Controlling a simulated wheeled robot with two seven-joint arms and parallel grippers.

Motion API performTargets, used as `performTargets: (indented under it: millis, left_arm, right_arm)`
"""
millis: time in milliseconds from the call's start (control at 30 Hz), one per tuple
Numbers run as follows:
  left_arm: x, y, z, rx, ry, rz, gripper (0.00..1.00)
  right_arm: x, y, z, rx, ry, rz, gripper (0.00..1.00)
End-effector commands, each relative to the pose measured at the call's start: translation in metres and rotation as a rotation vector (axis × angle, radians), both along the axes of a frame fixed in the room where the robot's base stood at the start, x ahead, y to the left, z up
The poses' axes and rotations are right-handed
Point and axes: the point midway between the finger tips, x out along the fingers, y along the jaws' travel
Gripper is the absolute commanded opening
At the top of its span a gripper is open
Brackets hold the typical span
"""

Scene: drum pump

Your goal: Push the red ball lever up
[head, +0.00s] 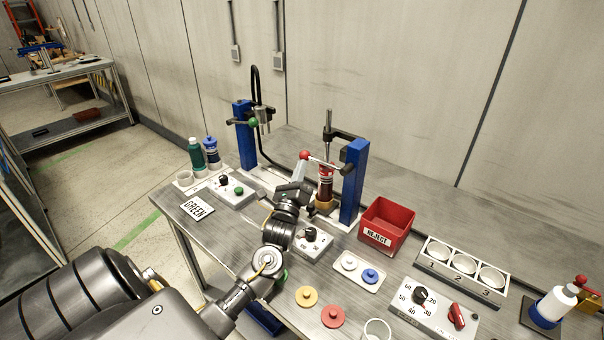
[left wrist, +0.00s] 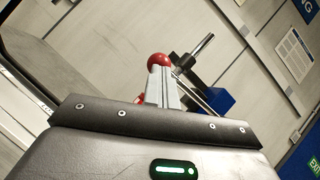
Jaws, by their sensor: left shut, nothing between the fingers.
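The red ball (head: 304,155) is the knob on the end of a lever that reaches left from the right blue column (head: 354,180). My left gripper (head: 301,168) is shut and empty, with its fingertips just below the ball. In the left wrist view the red ball (left wrist: 159,61) shows right at the tips of my shut fingers (left wrist: 160,75). I cannot tell whether they touch. A dark red bottle (head: 325,182) stands under the press beside the gripper. My right gripper is not in view.
A left blue column (head: 243,135) has a green ball lever (head: 253,122). A red reject bin (head: 386,226), a small knob box (head: 312,242) and a three-hole rack (head: 461,270) stand to the right. Green and blue bottles (head: 212,153) stand at the back left.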

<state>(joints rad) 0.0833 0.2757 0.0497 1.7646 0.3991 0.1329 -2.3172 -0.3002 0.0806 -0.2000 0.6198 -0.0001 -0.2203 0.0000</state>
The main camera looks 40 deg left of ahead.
Motion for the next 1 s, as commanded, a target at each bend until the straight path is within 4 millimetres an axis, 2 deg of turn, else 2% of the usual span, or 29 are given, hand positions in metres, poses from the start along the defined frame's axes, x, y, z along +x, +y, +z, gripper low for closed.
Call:
performTargets:
  millis: [33,300,400,1000]
  left_arm:
    - [0.0,0.002,0.008,0.04,0.001,0.0,0.0]
    - [0.0,0.004,0.028,0.207,0.004,0.0,0.0]
    - [0.0,0.003,0.034,0.203,0.002,0.0,0.0]
    - [0.0,0.003,0.04,0.2,0.002,0.001,0.0]
  right_arm:
    - [0.0,0.001,0.005,0.001,0.0,-0.001,0.36]
    - [0.0,0.003,0.016,0.003,0.0,-0.002,0.36]
    - [0.0,0.003,0.02,0.003,0.0,-0.002,0.36]
    - [0.0,0.001,0.025,0.001,-0.001,0.0,0.36]
